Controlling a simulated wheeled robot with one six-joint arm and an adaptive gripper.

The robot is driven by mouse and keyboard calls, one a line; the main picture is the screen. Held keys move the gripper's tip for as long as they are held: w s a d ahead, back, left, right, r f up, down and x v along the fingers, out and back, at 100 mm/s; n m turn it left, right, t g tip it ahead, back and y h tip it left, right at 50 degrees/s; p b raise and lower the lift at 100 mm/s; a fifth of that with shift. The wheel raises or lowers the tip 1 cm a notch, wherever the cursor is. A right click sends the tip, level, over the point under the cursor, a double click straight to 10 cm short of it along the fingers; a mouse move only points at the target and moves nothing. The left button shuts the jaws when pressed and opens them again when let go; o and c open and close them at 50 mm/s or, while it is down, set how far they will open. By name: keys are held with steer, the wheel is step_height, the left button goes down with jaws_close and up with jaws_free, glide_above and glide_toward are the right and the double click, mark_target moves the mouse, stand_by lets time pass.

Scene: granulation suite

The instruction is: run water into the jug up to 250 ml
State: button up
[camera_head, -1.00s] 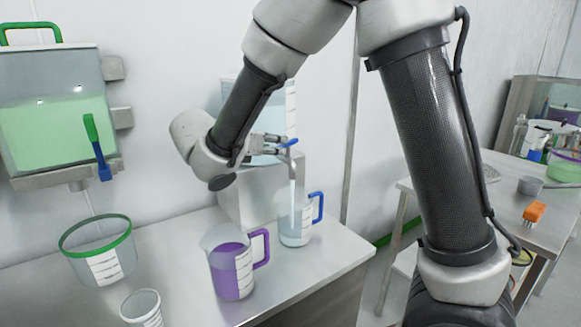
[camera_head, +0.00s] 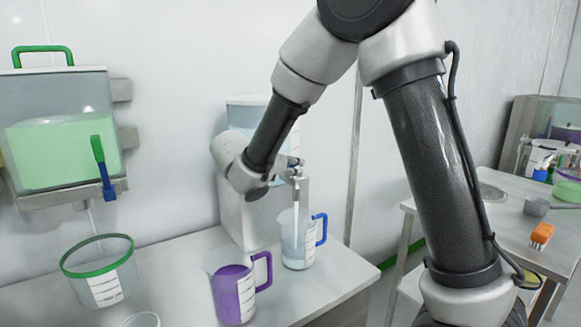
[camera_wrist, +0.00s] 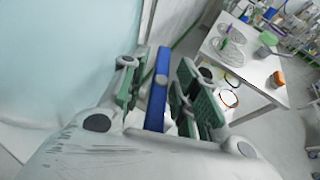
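The clear jug with the blue handle (camera_head: 297,240) stands upright on the steel bench under the tap (camera_head: 296,178) of the water tank (camera_head: 247,116). A pale stream runs from the tap into it, and light blue water stands inside. I cannot read its scale. My gripper (camera_wrist: 157,88) is at the tap. In the wrist view the blue tap lever (camera_wrist: 158,92) lies between its green-padded fingers, with narrow gaps on both sides, so the fingers look open around it. In the head view my wrist mostly hides the fingers and lever.
A purple-filled jug (camera_head: 232,290) stands front-left of the water jug. A green-rimmed container (camera_head: 103,275) is beneath a green-liquid tank (camera_head: 62,150) with its own lever (camera_head: 103,168). A side table (camera_head: 490,225) at the right holds an orange brush (camera_head: 541,235).

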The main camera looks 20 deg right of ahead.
jaws_close()
steer(key=m+g, duration=0.1)
steer(key=m+g+h, duration=0.1)
steer(key=shift+w+a+m+h, duration=0.1)
steer(key=shift+a+m+h, duration=0.05)
steer(key=shift+m+h, duration=0.15)
steer(key=m+g+h, duration=0.1)
steer(key=m+g, duration=0.1)
steer(key=shift+g, duration=0.4)
steer(key=shift+o, duration=2)
jaws_free()
steer(key=v, duration=1.2)
